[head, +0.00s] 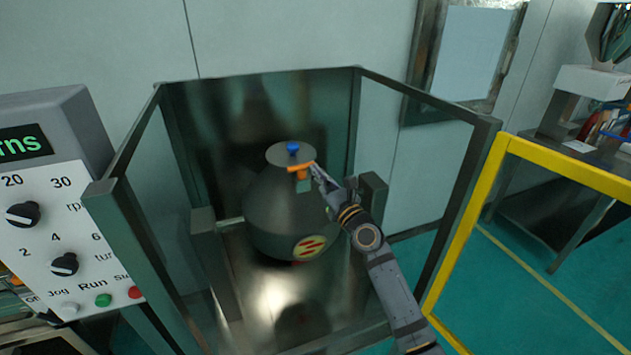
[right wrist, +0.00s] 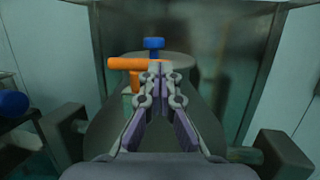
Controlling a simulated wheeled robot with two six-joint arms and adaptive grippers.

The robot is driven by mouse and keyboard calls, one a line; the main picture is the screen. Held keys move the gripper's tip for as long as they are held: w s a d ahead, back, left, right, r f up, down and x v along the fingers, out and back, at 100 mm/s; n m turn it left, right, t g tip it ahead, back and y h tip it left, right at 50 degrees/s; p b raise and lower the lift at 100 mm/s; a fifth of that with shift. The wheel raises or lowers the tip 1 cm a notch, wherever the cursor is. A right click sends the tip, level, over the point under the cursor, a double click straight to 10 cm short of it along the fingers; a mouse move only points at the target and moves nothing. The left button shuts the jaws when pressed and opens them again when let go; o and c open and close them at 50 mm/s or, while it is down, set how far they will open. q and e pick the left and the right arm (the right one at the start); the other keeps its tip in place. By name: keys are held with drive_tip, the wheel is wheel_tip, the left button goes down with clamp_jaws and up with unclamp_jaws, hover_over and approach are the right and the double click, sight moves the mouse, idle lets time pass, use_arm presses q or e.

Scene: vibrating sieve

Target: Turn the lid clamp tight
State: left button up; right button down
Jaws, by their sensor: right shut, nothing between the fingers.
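The lid clamp is an orange T-shaped handle (head: 301,168) at the right front edge of the dark vessel's (head: 270,208) round lid (head: 284,152). A blue knob (head: 293,148) stands on top of the lid. In the right wrist view the orange handle (right wrist: 128,64) lies crosswise, ahead and to the left of my fingertips, with the blue knob (right wrist: 154,44) behind it. My right gripper (head: 318,172) is shut and empty, with its tips close to the handle; whether they touch it I cannot tell. My left gripper is not in view.
A control panel (head: 60,210) with knobs and buttons stands at the left. A yellow rail (head: 570,168) stands at the right.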

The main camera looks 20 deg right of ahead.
drive_tip(key=w+n+g+y+b, duration=0.1)
drive_tip(key=y+b, duration=0.1)
drive_tip(key=n+g+y+b, duration=0.1)
drive_tip(key=y+b, duration=0.1)
drive_tip(key=w+d+n+y+b, duration=0.1)
drive_tip(key=n+y+b, duration=0.1)
drive_tip(key=shift+w+d+r+g+b, duration=0.1)
drive_tip(key=shift+w+r+g+b, duration=0.05)
drive_tip(key=shift+w+g+b, duration=0.2)
drive_tip(key=shift+w, duration=0.2)
drive_tip(key=shift+f, duration=0.2)
idle(0.5)
